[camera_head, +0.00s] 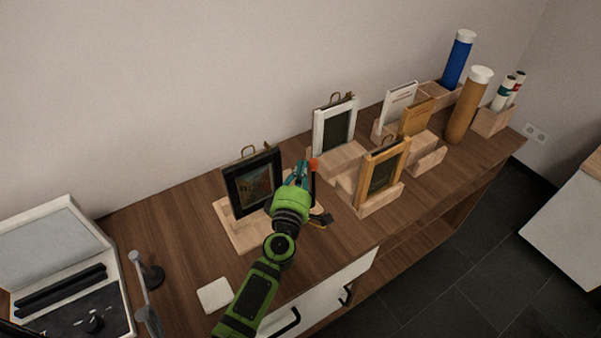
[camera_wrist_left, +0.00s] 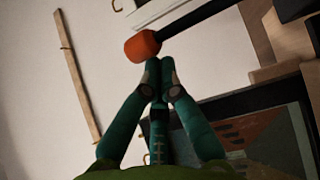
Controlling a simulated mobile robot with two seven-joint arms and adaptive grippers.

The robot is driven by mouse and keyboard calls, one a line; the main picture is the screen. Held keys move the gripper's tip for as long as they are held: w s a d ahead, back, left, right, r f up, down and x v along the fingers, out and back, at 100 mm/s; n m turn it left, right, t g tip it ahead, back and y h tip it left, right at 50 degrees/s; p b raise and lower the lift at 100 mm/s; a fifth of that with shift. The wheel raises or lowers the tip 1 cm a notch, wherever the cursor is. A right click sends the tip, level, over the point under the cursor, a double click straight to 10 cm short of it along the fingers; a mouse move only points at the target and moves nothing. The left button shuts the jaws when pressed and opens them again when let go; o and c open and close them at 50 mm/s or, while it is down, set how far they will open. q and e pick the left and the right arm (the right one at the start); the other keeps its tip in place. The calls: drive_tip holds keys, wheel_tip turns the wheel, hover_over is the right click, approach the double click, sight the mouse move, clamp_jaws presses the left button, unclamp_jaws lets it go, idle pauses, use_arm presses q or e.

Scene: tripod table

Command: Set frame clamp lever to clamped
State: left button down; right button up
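The clamp lever shows as an orange-red knob (camera_head: 313,164) beside the black picture frame (camera_head: 240,190), which stands upright in a wooden holder (camera_head: 232,228). In the left wrist view the knob (camera_wrist_left: 142,46) sits at the end of a bar. My left gripper (camera_head: 301,168) is in front of the black frame's right side. Its teal fingertips (camera_wrist_left: 160,66) are together with nothing visible between them. They are right at the knob; I cannot tell whether they touch it. The arm and gripper hide part of the lever and holder. My right gripper is not in view.
A white frame (camera_head: 318,130) and a wooden frame (camera_head: 366,178) stand to the right. Blue (camera_head: 459,62) and brown (camera_head: 464,112) tubes stand farther back. An open case (camera_head: 122,300) and a white square (camera_head: 214,294) lie at left. Some tabletop (camera_head: 180,235) is clear.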

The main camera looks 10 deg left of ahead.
use_arm(q)
drive_tip(key=s+d+m+t+b, duration=0.1)
drive_tip(key=b, duration=0.3)
drive_tip(key=s+d+f+m+t+b, duration=0.1)
drive_tip(key=m+b, duration=0.1)
drive_tip(key=b, duration=0.2)
drive_tip(key=shift+s+d+f+t+h, duration=0.1)
drive_tip(key=shift+s+d+t+h, duration=0.2)
drive_tip(key=shift+s+d+h, duration=0.1)
drive_tip(key=shift+s+d+m+t+b, duration=0.2)
drive_tip(key=shift+d+m+t+b, duration=0.1)
drive_tip(key=shift+m+b, duration=0.3)
drive_tip(key=shift+s+d+f+b, duration=0.2)
drive_tip(key=shift+s+d+f, duration=0.1)
drive_tip(key=shift+s+d, duration=0.3)
drive_tip(key=shift+s+d+f+b, duration=0.15)
drive_tip(key=shift+s+d+f, duration=0.1)
drive_tip(key=shift+s+d, duration=0.35)
drive_tip(key=s, duration=1.3)
drive_tip(key=shift+s+a+f, duration=0.15)
drive_tip(key=shift+f, duration=0.1)
